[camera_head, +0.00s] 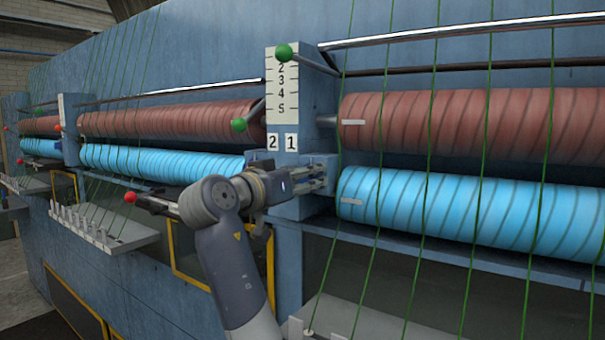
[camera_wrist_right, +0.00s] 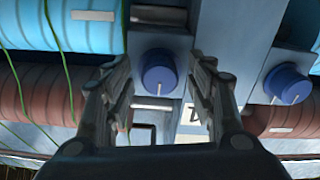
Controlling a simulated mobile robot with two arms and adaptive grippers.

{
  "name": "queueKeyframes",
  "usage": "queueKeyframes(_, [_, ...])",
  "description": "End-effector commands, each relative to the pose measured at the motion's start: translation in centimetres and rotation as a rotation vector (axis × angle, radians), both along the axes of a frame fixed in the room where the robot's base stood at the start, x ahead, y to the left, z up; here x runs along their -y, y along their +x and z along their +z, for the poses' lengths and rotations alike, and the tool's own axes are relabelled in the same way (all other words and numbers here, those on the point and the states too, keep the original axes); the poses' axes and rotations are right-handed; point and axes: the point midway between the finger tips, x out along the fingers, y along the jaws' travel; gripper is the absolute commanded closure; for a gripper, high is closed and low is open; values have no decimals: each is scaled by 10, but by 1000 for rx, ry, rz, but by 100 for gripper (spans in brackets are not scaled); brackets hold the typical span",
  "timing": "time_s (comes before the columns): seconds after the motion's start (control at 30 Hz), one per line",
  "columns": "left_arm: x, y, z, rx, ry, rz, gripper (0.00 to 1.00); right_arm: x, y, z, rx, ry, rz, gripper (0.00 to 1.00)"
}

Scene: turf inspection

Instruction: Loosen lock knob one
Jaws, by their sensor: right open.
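Two round blue knobs show in the right wrist view, whose picture is upside down. One knob (camera_wrist_right: 157,68), with a short white mark, lies ahead of the gap between the fingers, on the blue panel beside a partly hidden number plate; I take it as lock knob one. The second knob (camera_wrist_right: 291,86) is to the right, outside the fingers. My right gripper (camera_wrist_right: 160,72) is open with a finger on either side of the first knob; contact cannot be told. In the head view my right gripper (camera_head: 318,177) is at the post below plates 2 and 1 and largely hides the knobs. My left gripper is not in view.
A red-brown roller (camera_head: 480,125) and a blue roller (camera_head: 470,208) run right of the post. Green cords cross in front. Levers with green balls (camera_head: 284,52) stick out above. A grey tray (camera_head: 105,235) and a red-ball lever (camera_head: 130,197) are at left.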

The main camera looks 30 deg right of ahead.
Motion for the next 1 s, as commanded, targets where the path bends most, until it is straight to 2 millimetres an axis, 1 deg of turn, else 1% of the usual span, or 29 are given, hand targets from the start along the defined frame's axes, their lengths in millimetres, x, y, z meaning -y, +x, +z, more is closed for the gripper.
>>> queueKeyframes(0.03, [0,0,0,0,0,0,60,0,0,0,0,0,0,55])
queueKeyframes(0.07, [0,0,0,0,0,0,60,0,0,0,0,0,0,62])
queueKeyframes(0.1, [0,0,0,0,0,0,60,0,0,0,0,0,0,71])
queueKeyframes(0.17, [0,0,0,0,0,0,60,0,0,0,-1,0,0,85])
queueKeyframes(0.2, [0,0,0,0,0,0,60,0,0,0,-1,0,0,94])
queueKeyframes(0.43, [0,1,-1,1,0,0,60,0,0,0,5,2,0,94])
queueKeyframes(0.57, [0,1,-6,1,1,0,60,0,0,-1,27,11,1,94])
queueKeyframes(0.77, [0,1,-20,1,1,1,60,0,0,-4,118,50,0,94])
queueKeyframes(1.0, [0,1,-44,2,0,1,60,-1,0,-4,304,126,1,94])
